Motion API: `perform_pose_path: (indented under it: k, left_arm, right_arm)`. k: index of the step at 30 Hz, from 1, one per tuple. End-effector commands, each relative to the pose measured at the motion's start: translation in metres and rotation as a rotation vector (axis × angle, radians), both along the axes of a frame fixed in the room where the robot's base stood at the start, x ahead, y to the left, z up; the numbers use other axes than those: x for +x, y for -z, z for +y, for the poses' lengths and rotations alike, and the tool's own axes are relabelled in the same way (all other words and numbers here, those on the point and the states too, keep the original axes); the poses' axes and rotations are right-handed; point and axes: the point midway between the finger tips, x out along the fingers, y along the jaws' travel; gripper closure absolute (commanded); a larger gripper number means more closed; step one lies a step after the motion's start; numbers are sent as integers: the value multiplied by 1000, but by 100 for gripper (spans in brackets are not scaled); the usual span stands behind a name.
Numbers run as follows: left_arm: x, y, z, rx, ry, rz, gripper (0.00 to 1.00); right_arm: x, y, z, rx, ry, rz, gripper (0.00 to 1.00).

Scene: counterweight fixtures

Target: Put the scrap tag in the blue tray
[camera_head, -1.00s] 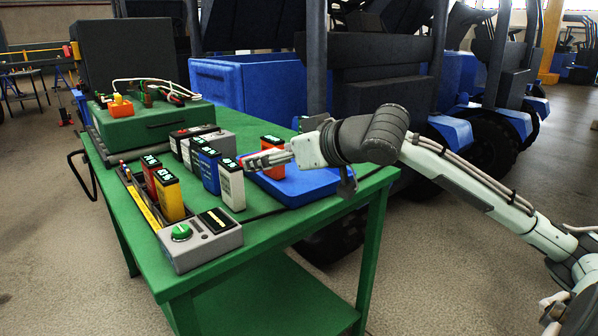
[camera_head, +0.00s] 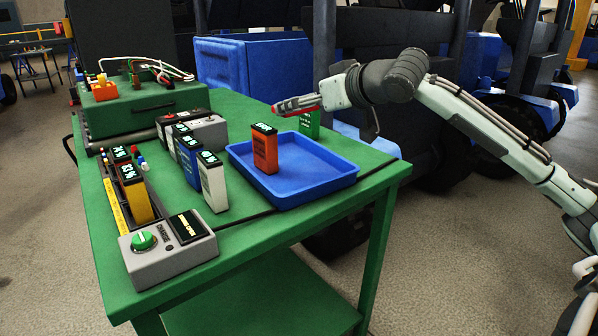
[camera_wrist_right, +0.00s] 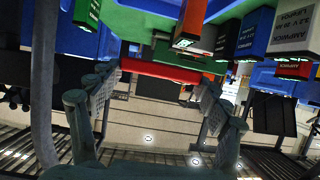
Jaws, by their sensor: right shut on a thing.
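The blue tray (camera_head: 318,187) sits on the green table's right side in the head view. An orange battery (camera_head: 265,150) stands in it. My right gripper (camera_head: 293,106) is above the table, behind and above the tray's back part. It is shut on a narrow red thing (camera_wrist_right: 160,71), which spans between the fingers in the right wrist view. This looks like the scrap tag, but no writing on it can be read. My left gripper is not in view.
A green battery (camera_head: 310,123) stands near the gripper, behind the tray. White (camera_head: 213,184) and blue (camera_head: 189,158) batteries stand left of the tray. A charger with a green knob (camera_head: 160,250) is at the front. A green case (camera_head: 140,105) is at the back left.

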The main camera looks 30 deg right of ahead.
Motion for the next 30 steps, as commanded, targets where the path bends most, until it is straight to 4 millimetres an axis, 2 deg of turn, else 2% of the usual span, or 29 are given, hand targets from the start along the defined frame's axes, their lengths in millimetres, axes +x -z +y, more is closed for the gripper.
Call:
perform_pose_path:
  k: [1,9,12,20,25,30]
  left_arm:
    - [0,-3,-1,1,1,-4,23]
    - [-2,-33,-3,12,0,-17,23]
    - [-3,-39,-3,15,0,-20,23]
    - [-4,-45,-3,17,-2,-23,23]
    - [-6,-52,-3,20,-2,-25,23]
    - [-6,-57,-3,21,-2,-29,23]
  right_arm:
    - [0,22,1,2,-1,8,52]
    - [-1,88,1,3,-1,5,52]
    - [-1,103,0,2,0,2,52]
    - [0,123,0,2,0,1,52]
    - [-1,147,0,2,1,2,52]
    - [0,150,0,0,0,-2,52]
